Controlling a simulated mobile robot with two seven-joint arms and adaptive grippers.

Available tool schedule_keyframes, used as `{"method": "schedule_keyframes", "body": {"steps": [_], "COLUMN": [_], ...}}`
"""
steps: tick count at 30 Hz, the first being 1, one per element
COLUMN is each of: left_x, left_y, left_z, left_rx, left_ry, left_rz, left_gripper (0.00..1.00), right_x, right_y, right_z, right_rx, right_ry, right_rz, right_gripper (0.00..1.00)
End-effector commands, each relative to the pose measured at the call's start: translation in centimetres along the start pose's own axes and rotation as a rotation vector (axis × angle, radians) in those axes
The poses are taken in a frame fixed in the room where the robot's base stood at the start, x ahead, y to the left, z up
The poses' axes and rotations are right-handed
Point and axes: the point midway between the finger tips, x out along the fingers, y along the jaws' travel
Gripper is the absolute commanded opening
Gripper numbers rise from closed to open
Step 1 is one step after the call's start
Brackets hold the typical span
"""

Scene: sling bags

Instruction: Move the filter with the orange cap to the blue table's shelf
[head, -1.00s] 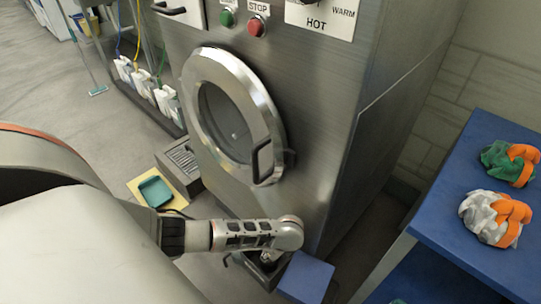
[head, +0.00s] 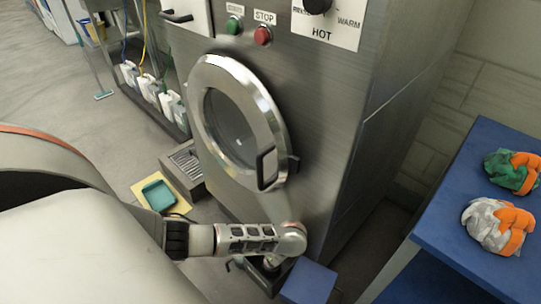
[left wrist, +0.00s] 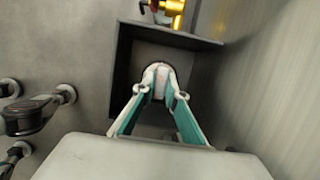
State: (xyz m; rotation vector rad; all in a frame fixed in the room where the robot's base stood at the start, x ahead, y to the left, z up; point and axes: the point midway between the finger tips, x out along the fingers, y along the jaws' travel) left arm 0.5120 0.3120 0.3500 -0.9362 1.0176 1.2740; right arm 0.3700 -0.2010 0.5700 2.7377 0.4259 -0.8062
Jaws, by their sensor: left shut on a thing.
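My left gripper (left wrist: 160,85) is shut on a small pale thing inside a dark open-topped box (left wrist: 122,75) in the left wrist view. No orange cap shows there, so I cannot tell whether the held thing is the filter. In the head view my left arm reaches down to the foot of the steel machine (head: 335,120), and the fingertips are hidden. The blue table (head: 455,235) is at the right, with its lower shelf (head: 425,280) partly in view below the top. My right gripper is not in view.
A green and orange bundle (head: 512,170) and a white and orange bundle (head: 495,225) lie on the tabletop. A blue block (head: 308,283) is close to my left wrist. Brass fittings (left wrist: 172,8) sit just beyond the dark box. A teal tray (head: 158,194) lies on the floor.

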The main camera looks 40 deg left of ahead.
Motion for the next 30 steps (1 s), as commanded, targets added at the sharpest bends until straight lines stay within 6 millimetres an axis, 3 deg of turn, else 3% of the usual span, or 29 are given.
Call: {"method": "schedule_keyframes", "body": {"steps": [30], "left_x": [-4.1], "left_y": [-0.5], "left_z": [1.3], "left_rx": [-0.002], "left_ry": [-0.001], "left_rz": [-0.009], "left_gripper": [0.0], "right_x": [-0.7], "right_y": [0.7], "right_z": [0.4], "right_rx": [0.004], "right_ry": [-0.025], "right_rz": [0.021], "right_gripper": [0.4]}}
